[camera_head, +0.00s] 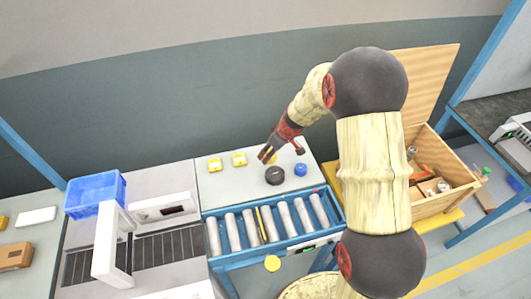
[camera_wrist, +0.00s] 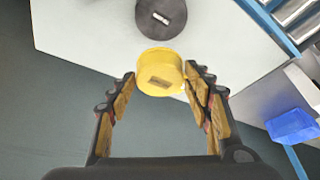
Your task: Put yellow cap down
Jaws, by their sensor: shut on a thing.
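The yellow cap (camera_wrist: 160,72) is round, with a small dark label slot on its face, in the wrist view. It sits between the fingertips of my gripper (camera_wrist: 160,80), which is shut on it. In the head view my gripper (camera_head: 267,154) is above the back part of the white bench top (camera_head: 225,186), and only a bit of yellow shows beside its fingers. A dark round cap (camera_head: 275,175) lies close by on the bench; it also shows in the wrist view (camera_wrist: 161,18). I cannot tell whether the yellow cap touches the bench.
A blue cap (camera_head: 300,169) lies right of the dark one. A roller conveyor (camera_head: 272,224) runs in front. A blue crate (camera_head: 95,194) is left; an open wooden box (camera_head: 440,185) is right. The bench's left front part is clear.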

